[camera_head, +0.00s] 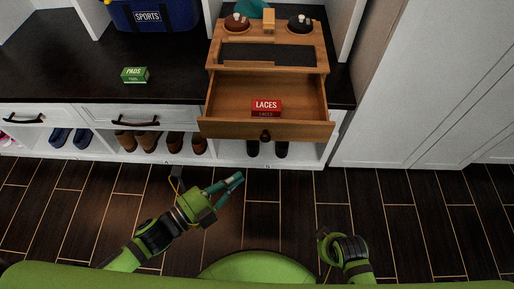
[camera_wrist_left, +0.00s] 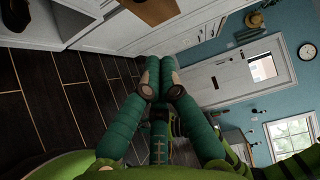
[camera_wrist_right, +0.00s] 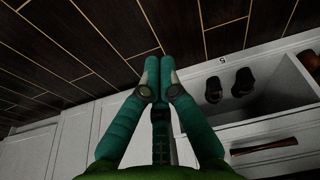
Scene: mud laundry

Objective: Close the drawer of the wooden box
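The wooden box (camera_head: 316,64) stands on the dark counter. Its drawer (camera_head: 220,128) is pulled far out past the counter's front edge, with a round dark knob on its front. A red LACES box (camera_head: 266,107) lies inside the drawer. My left gripper (camera_head: 239,178) is in front of and below the drawer, apart from it. Its fingertips meet in the left wrist view (camera_wrist_left: 161,65), with nothing between them. My right gripper's fingers are hidden in the head view, but in the right wrist view (camera_wrist_right: 159,62) its fingertips are together and empty.
A green PADS box (camera_head: 135,75) and a blue SPORTS bag (camera_head: 154,15) stand on the counter (camera_head: 60,75). Brown shoes (camera_head: 135,141) sit in cubbies below. A white cabinet (camera_head: 430,80) rises at the right. The wooden floor before the drawer is clear.

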